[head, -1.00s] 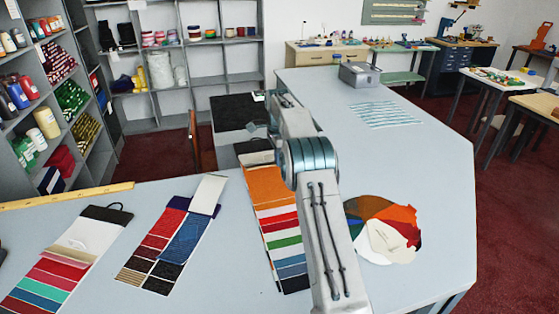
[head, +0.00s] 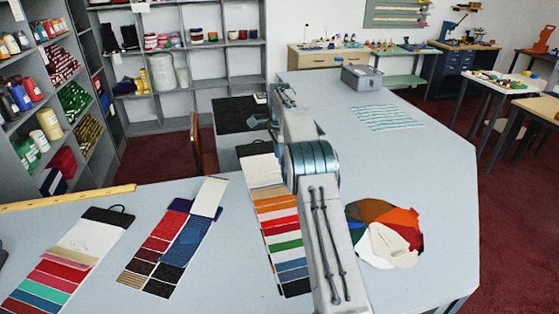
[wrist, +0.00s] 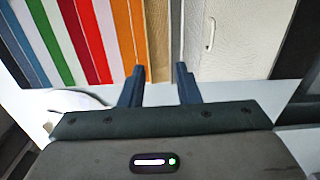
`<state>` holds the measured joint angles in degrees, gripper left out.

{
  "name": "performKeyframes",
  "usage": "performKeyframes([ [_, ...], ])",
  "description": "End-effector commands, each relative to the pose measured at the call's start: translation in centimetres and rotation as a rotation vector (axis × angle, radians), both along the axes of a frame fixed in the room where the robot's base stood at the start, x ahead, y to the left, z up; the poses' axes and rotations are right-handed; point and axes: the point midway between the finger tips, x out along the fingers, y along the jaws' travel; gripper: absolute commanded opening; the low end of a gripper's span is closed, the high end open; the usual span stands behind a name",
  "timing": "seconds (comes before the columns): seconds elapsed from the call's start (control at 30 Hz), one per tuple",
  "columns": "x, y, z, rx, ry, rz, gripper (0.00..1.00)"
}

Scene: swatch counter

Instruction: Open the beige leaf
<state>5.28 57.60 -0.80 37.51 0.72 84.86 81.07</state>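The middle swatch card lies on the counter left of my arm in the head view. Its beige leaf (head: 268,195) shows as a narrow tan strip between a broad whitish leaf (head: 260,172) and the orange strip (head: 275,208). In the wrist view the beige leaf (wrist: 158,38) runs just beyond the fingertips, with the orange strip (wrist: 128,35) to its left and the textured whitish leaf (wrist: 232,38) to its right. My gripper (wrist: 160,80) is open at the card's near side edge, with nothing visibly held. The head view hides it behind my arm.
Two other swatch cards, one red and blue (head: 180,235) and one with a white top (head: 90,237), lie to the left. A round colour fan (head: 385,232) lies right of my arm. A grey box (head: 361,77) stands farther back. The right side of the counter is mostly clear.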

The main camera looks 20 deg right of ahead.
Motion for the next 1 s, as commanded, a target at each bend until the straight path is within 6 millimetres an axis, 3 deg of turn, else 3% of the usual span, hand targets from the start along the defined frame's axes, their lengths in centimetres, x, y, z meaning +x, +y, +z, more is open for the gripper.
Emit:
performKeyframes([
  [0.2,0.1,0.1,3.3,-0.001,-0.003,0.002,0.29],
  [0.4,0.1,0.1,4.7,0.000,-0.001,0.002,0.29],
  [1.0,0.0,0.1,5.0,0.000,0.000,0.002,0.29],
])
